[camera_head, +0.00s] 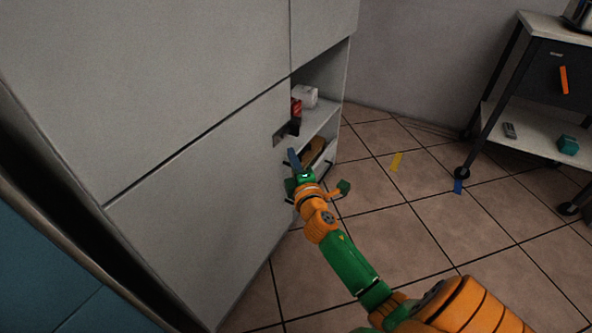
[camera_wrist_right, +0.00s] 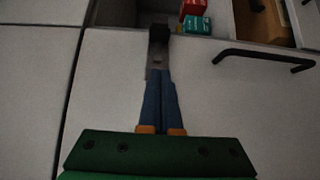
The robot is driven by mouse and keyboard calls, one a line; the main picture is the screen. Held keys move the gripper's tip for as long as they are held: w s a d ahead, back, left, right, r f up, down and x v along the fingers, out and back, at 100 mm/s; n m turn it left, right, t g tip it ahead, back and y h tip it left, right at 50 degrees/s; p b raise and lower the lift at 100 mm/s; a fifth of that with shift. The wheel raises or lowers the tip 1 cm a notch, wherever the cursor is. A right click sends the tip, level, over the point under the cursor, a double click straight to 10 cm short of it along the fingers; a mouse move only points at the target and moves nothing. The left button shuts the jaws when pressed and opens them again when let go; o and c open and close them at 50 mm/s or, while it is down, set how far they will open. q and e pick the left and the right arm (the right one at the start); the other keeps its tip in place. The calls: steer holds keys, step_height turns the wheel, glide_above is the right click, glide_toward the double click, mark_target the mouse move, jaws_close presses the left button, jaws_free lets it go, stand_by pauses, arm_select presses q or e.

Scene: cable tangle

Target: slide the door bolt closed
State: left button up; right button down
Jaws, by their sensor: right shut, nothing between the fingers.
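The door bolt (camera_head: 281,136) is a dark grey piece with a black knob (camera_head: 294,127), at the edge of the pale cabinet door. In the right wrist view the grey bolt (camera_wrist_right: 157,62) lies straight ahead of the fingers, with its black knob at the far end. My right gripper (camera_head: 291,151) is shut and empty, its blue fingers side by side. In the wrist view the fingertips (camera_wrist_right: 158,72) overlap the near end of the bolt; I cannot tell whether they touch it. My left gripper is out of view.
Beside the bolt an open shelf holds a white roll (camera_head: 306,96) and a red item (camera_head: 296,107). A black bar handle (camera_wrist_right: 265,56) sticks out to the right. A dark wheeled cart (camera_head: 552,68) stands at the far right. Tiled floor between is mostly clear.

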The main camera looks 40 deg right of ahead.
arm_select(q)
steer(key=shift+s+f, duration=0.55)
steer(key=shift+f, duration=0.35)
arm_select(e)
steer(key=v, duration=0.5)
steer(key=shift+s+a+r, duration=0.1)
steer(key=shift+s+a, duration=0.05)
steer(key=shift+s, duration=0.15)
